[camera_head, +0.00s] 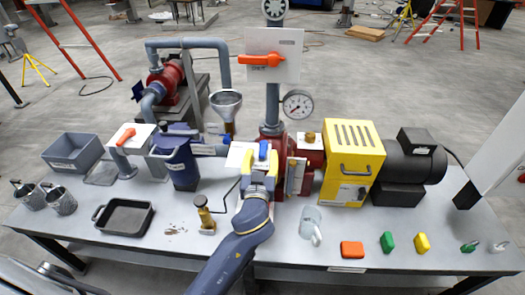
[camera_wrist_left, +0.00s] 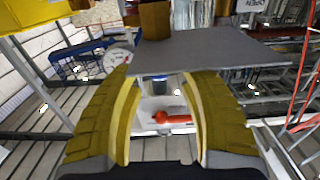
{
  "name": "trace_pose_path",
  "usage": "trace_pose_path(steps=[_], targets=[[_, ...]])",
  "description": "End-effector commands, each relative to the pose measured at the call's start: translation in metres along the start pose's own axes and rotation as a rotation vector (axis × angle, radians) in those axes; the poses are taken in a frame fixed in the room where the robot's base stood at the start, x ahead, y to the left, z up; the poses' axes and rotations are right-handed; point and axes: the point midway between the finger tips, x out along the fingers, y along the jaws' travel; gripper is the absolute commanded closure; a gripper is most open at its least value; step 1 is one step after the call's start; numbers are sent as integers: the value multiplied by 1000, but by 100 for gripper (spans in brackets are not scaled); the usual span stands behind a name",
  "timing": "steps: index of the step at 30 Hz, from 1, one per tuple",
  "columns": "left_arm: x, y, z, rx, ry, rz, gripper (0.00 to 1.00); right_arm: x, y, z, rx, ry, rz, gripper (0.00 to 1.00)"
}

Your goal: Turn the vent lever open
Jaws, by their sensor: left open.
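My left gripper (camera_head: 261,165) is open, its yellow fingers at a small blue lever (camera_head: 263,151) by a white plate (camera_head: 238,155) on the red machine's front. Whether the fingers touch the blue lever is unclear. An orange lever (camera_head: 262,60) lies level on an upright white panel above, and another (camera_head: 126,137) sits on a white plate at the left. No readable label shows which is the vent lever. In the left wrist view the open fingers (camera_wrist_left: 162,95) frame an orange lever (camera_wrist_left: 172,118) beyond, below a near grey plate (camera_wrist_left: 210,50). My right gripper is not in view.
A pressure gauge (camera_head: 298,104) and a yellow box (camera_head: 352,160) stand to the right of the gripper. A funnel (camera_head: 226,104) and blue vessel (camera_head: 180,160) stand left. A glass mug (camera_head: 310,224) and a brass-topped tool (camera_head: 205,214) are on the bench near my arm.

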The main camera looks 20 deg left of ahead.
Motion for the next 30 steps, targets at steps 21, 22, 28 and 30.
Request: trace_pose_path(steps=[21,22,28,30], targets=[[31,0,0,0,-1,0,58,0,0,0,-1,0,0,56],[30,0,0,0,-1,0,58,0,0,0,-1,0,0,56],[30,0,0,0,0,0,78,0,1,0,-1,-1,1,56],[30,0,0,0,0,0,86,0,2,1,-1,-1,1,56]])
